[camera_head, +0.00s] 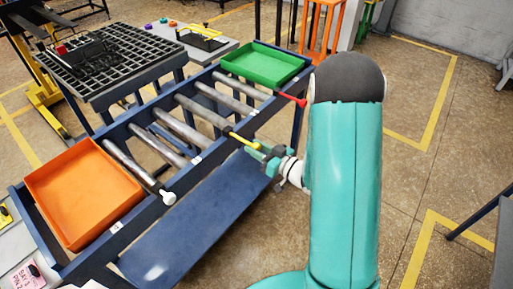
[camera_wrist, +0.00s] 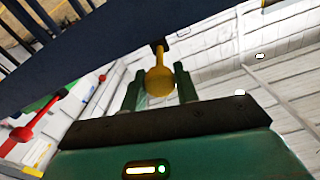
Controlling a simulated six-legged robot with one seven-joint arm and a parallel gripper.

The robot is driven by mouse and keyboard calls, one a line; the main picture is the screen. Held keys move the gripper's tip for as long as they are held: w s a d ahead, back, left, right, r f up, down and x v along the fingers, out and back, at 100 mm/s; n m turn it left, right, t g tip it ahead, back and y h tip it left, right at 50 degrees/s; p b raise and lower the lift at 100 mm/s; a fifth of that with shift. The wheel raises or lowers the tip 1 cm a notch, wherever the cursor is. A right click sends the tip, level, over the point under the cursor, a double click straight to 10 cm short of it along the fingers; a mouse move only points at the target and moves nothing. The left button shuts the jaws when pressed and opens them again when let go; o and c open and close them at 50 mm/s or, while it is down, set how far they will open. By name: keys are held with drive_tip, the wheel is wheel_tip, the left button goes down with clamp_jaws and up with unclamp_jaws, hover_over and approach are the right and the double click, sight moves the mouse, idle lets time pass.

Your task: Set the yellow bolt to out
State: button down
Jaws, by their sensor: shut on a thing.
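The yellow bolt (camera_head: 242,139) sticks out from the side rail of the blue roller rack, with its outer end at my gripper (camera_head: 267,155). In the wrist view, its round yellow knob (camera_wrist: 160,83) sits between the two green fingers of my gripper (camera_wrist: 159,80), which is shut on it. The bolt's stem runs from the knob to the dark rail. The inner part of the bolt is hidden by the rail.
The blue rack (camera_head: 213,158) carries several grey rollers, an orange tray (camera_head: 82,190) and a green tray (camera_head: 262,64). A red bolt (camera_head: 291,99) and a white-knobbed bolt (camera_head: 168,197) stick out along the same rail. A lower blue shelf (camera_head: 190,235) lies below.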

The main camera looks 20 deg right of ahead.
drive_tip(key=shift+s+d, duration=0.25)
drive_tip(key=shift+s, duration=0.05)
drive_tip(key=c, duration=1.1)
unclamp_jaws()
drive_tip(key=shift+s, duration=0.1)
drive_tip(key=shift+o, duration=0.2)
drive_tip(key=shift+w+a, duration=0.1)
drive_tip(key=shift+w, duration=0.15)
drive_tip(key=v, duration=1.4)
drive_tip(key=shift+w+r, duration=0.1)
